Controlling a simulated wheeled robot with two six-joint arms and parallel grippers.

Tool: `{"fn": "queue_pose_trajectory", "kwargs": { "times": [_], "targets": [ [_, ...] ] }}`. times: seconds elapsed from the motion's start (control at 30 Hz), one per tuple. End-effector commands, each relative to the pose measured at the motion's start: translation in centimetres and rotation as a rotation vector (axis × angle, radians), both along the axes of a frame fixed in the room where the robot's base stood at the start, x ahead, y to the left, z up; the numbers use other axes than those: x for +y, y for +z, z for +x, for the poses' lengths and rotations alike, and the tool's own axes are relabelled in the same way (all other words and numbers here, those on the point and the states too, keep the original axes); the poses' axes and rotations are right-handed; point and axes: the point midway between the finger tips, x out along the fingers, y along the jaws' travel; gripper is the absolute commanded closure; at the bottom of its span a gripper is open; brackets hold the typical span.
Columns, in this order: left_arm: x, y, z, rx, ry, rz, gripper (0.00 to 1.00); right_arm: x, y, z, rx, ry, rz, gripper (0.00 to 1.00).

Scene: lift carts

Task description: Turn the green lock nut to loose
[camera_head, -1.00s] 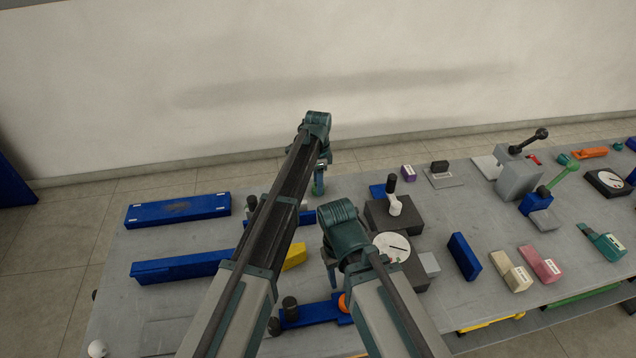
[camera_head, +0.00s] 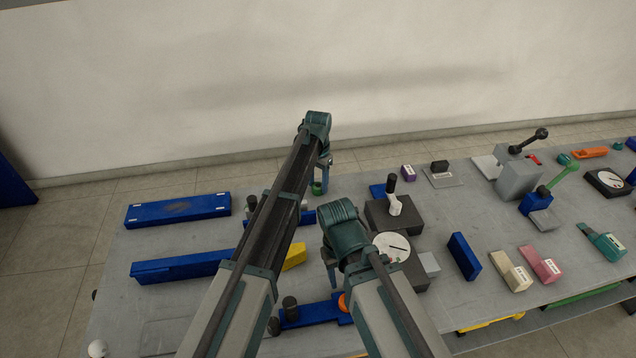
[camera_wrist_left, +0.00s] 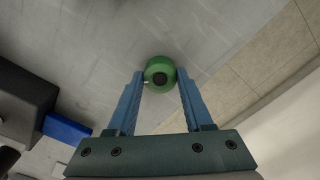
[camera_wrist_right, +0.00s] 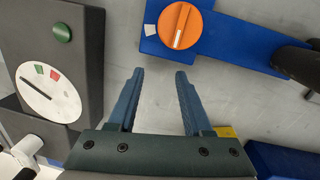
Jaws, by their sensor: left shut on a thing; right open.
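The green lock nut (camera_wrist_left: 160,71) is a round green piece with a dark centre and a small pale mark on its left side in the left wrist view. My right gripper (camera_wrist_right: 160,73) is open and empty above the table, near an orange knob (camera_wrist_right: 180,26) on a blue base.
A dark block with a white dial (camera_wrist_right: 48,92) and green button stands beside my right gripper. A dark box (camera_wrist_left: 25,105) and a blue block (camera_wrist_left: 67,130) lie left in the left wrist view. Blue bars (camera_head: 178,210) lie on the table's left; several fixtures stand right.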

Motion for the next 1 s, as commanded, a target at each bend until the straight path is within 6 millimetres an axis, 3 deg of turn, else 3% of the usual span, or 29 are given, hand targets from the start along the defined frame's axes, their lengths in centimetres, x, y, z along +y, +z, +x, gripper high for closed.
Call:
{"fn": "queue_pose_trajectory", "kwargs": {
  "times": [0.43,1.0],
  "targets": [
    [-0.02,0.00,0.00,0.000,0.263,0.000,1.00,0.00,0.00,0.00,0.000,0.000,0.000,0.50],
    [-0.02,0.00,0.00,0.000,0.326,0.000,1.00,0.00,0.00,0.00,0.000,0.000,0.000,0.50]
  ]
}}
